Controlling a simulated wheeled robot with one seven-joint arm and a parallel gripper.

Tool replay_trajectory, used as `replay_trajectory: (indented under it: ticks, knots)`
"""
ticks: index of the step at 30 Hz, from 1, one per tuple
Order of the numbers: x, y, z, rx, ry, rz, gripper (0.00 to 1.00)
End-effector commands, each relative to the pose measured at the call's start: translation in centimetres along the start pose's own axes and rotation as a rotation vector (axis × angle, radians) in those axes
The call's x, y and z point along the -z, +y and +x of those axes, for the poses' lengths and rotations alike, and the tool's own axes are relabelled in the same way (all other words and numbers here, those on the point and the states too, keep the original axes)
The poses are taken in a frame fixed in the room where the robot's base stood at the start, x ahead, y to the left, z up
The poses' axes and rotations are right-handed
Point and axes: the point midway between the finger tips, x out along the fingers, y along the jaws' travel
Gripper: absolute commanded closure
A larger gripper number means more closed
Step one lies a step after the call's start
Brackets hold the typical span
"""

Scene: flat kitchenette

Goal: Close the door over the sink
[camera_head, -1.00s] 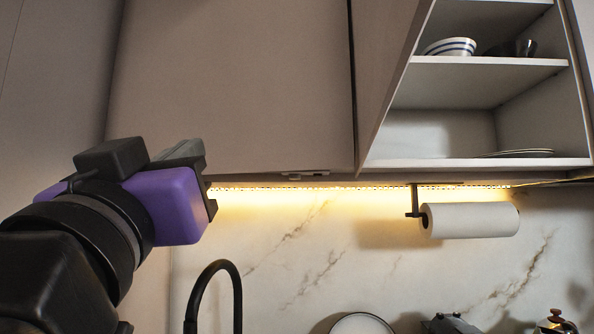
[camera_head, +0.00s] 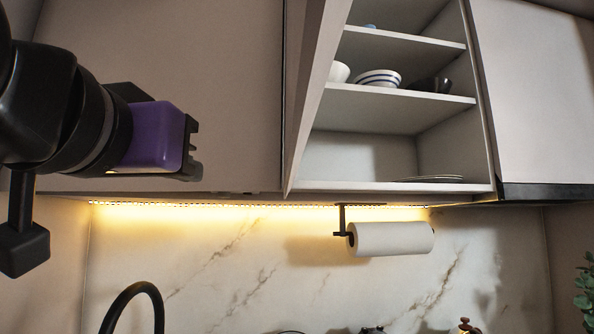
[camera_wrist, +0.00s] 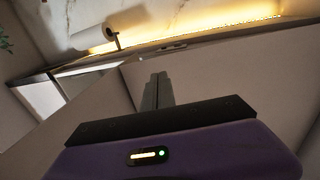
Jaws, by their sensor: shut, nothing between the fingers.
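The open cabinet (camera_head: 360,157) is at upper centre right in the head view, its shelves exposed. A slanted door panel (camera_head: 312,95) stands at its left side, at an angle to the front. A broad flat panel (camera_head: 215,90) lies left of it. The black tap (camera_head: 132,292) is below; the sink basin is out of view. My gripper (camera_head: 193,160), with a purple body, is in front of the broad panel, left of the slanted one. Its fingers are shut and empty, also in the wrist view (camera_wrist: 157,90). I cannot tell whether it touches a panel.
Bowls (camera_head: 378,78) and plates (camera_head: 430,179) sit on the shelves. A paper towel roll (camera_head: 392,239) hangs below the cabinet. A closed cabinet (camera_head: 535,90) is on the right. A plant (camera_head: 584,290) shows at the right edge.

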Motion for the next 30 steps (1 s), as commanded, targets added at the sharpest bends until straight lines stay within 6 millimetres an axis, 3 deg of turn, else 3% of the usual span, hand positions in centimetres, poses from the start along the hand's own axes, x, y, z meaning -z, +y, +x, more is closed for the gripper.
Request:
replay_trajectory:
  ticks: [6, 13, 18, 30]
  knots:
    - [0.2, 0.0, 4.4, -0.001, -0.002, -0.001, 1.0]
    - [0.2, 0.0, 7.5, 0.001, 0.0, -0.001, 1.0]
    - [0.1, 0.0, 8.5, 0.0, 0.001, 0.0, 1.0]
    - [0.1, 0.1, 8.8, -0.002, 0.001, 0.0, 1.0]
